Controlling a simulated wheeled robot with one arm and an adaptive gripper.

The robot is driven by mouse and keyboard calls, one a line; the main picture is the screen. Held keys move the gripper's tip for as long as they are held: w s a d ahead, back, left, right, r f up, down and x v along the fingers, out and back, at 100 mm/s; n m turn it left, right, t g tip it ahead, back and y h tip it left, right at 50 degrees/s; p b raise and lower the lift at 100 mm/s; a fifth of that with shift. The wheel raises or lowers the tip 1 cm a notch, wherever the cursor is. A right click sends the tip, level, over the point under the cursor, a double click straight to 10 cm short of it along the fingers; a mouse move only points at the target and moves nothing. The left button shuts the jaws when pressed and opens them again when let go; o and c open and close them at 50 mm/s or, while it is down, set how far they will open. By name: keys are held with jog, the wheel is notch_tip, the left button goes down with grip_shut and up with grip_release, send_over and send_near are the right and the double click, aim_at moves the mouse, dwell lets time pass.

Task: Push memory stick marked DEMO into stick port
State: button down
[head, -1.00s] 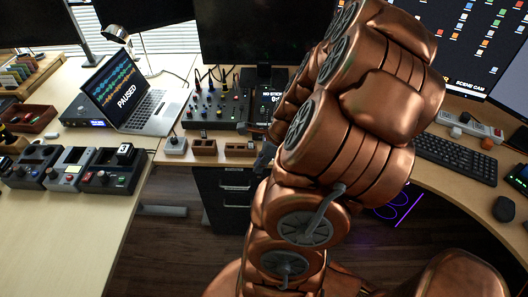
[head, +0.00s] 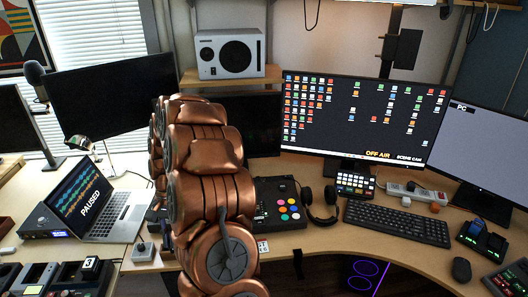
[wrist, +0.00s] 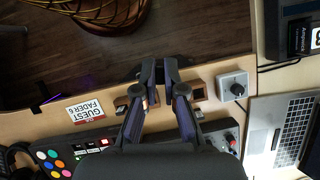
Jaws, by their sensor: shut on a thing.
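In the wrist view my gripper (wrist: 160,72) points down over the front edge of the desk, its dark fingertips close together. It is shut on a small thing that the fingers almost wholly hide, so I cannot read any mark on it. In the head view my arm hides the gripper. I cannot make out a memory stick marked DEMO or the stick port in the views from now. A small wooden holder (wrist: 198,90) stands just right of the fingertips.
A grey box with a knob (wrist: 233,88) stands right of the holder. The open laptop (head: 104,206) is left of my arm. A panel with coloured buttons (head: 282,208) and headphones (head: 322,207) are to its right. A GUEST FADER 6 card (wrist: 85,110) lies near the desk edge.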

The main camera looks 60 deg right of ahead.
jog(key=w+a+r+n+g+h+p, duration=0.1)
jog(key=w+a+r+n+p, duration=0.1)
jog(key=a, duration=0.4)
jog(key=w+a+r+n+g+h+p, duration=0.1)
jog(key=w+a+r+n+p, duration=0.1)
jog(key=w+a+n, duration=0.4)
jog(key=w+a+r+n+h+p, duration=0.2)
jog(key=w+a+r+n, duration=0.2)
jog(key=a, duration=0.4)
jog(key=shift+r+n+g, duration=0.35)
jog(key=shift+n+g, duration=0.05)
jog(key=shift+n, duration=0.3)
jog(key=shift+s, duration=0.1)
